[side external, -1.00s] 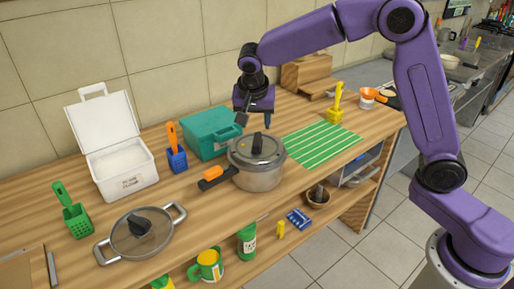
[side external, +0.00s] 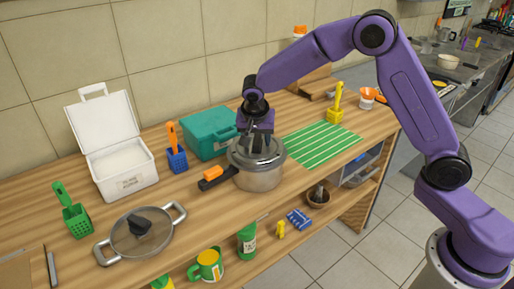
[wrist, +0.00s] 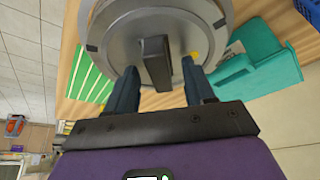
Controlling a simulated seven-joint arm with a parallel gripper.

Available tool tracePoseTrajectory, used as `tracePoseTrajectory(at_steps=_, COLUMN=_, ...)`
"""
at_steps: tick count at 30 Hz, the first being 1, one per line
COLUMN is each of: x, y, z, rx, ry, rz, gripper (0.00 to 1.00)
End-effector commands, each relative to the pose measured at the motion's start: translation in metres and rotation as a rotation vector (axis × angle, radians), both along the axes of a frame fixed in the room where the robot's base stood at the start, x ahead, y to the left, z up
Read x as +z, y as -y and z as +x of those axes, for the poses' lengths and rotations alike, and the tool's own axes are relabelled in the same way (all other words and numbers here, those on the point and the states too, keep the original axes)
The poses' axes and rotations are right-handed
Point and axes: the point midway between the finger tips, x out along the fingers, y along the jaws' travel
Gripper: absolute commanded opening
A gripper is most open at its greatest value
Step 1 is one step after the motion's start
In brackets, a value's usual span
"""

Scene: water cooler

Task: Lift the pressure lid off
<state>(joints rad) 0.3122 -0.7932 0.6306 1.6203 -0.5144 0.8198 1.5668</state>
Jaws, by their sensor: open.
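My gripper (side external: 260,148) is right over the lid, pointing down, and hides most of the knob in the side view. In the wrist view my gripper (wrist: 161,86) is open, with one finger on each side of the knob and gaps showing between. I cannot tell how far down the fingertips reach.
A teal box (side external: 208,133) stands close behind the pot, and a green striped mat (side external: 322,143) lies to its right. A glass-lidded pan (side external: 140,235), a white open box (side external: 120,165) and a blue holder (side external: 177,160) are to the left. The counter's front edge is near the pot.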

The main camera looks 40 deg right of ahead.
Motion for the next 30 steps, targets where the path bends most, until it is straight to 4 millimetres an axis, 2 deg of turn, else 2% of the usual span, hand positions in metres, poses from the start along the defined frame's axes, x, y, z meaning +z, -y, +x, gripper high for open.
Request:
tracePoseTrajectory(at_steps=1, x=0.0, y=0.0, z=0.0, rx=0.0, ry=0.0, rz=0.0, gripper=0.53)
tracePoseTrajectory(at_steps=6, x=0.0, y=0.0, z=0.0, rx=0.0, ry=0.0, rz=0.0, gripper=0.0)
tracePoseTrajectory(at_steps=20, x=0.007, y=0.0, z=0.0, rx=0.0, ry=0.001, rz=0.0, gripper=0.0)
tracePoseTrajectory(at_steps=26, x=0.031, y=-0.001, z=0.001, rx=-0.001, ry=0.005, rz=0.003, gripper=0.0)
tracePoseTrajectory(at_steps=30, x=0.051, y=0.002, z=-0.015, rx=0.002, ry=0.004, rz=0.001, gripper=0.0)
